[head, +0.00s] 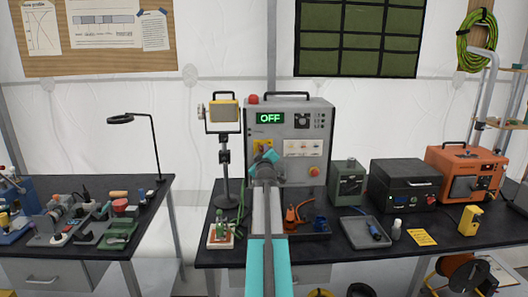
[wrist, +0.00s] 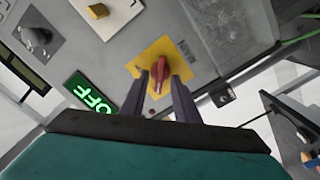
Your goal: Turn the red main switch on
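The red main switch (wrist: 158,74) is a small red handle on a yellow plate (wrist: 163,53) on the grey cabinet's front. In the wrist view it shows between the tips of my gripper's two fingers (wrist: 160,82). The fingers are apart, one on each side of the handle; I cannot tell whether they touch it. In the head view my gripper (head: 264,157) is at the grey cabinet (head: 313,115) and mostly hides the switch and plate. The cabinet's green display (head: 270,118) reads OFF; the display also shows in the wrist view (wrist: 88,95).
A work lamp (head: 223,112) stands just left of the cabinet. A green box (head: 347,182), a black case (head: 402,184) and an orange unit (head: 466,172) stand to its right on the black bench. A grey tray (head: 366,229) lies in front.

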